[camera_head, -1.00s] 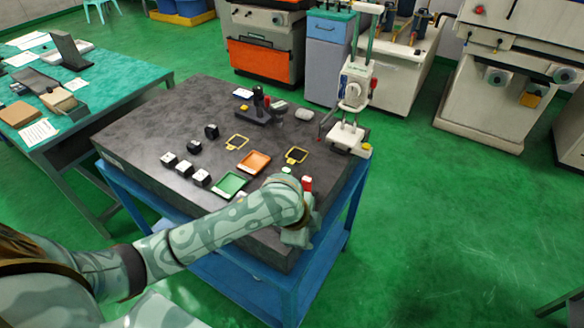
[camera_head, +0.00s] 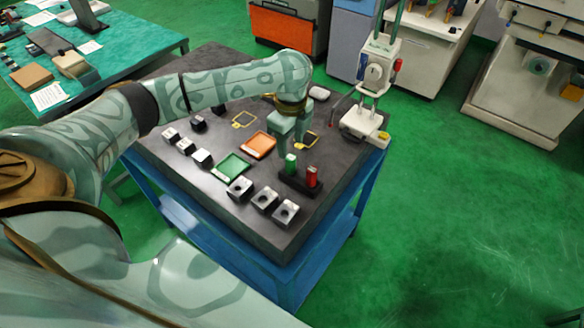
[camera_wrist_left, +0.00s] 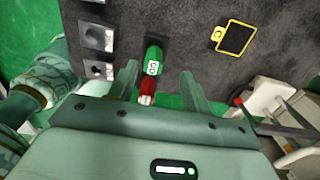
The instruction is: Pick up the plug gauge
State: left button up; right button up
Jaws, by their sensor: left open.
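The plug gauge (camera_head: 312,177) shows as a green part and a red part at a small black holder on the dark table. In the left wrist view its green part (camera_wrist_left: 153,60) reads "GO", and the red part is just below it. I cannot tell whether the two parts are joined. My left gripper (camera_head: 290,146) is above and just behind the holder, pointing down. In the left wrist view its fingers (camera_wrist_left: 160,85) are apart on either side of the gauge, with nothing held. My right gripper is not in view.
Several metal blocks (camera_head: 264,199) with holes stand along the table's front edge. A green tray (camera_head: 232,167) and an orange tray (camera_head: 259,145) lie left of the holder. A white measuring instrument (camera_head: 362,122) stands at the back right corner.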

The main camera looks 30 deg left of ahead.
aim_at(291, 157)
pick_arm(q)
jog(key=shift+s+f, duration=0.1)
jog(key=shift+f, duration=0.65)
jog(key=f, duration=0.1)
jog(key=f+b, duration=0.1)
jog(key=f, duration=0.1)
jog(key=f+b, duration=0.1)
jog(key=f, duration=0.1)
jog(key=shift+s+d+f, duration=0.1)
jog(key=shift+s+d, duration=0.2)
jog(key=shift+s, duration=0.1)
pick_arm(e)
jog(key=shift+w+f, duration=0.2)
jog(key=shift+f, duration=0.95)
pick_arm(q)
grip_shut()
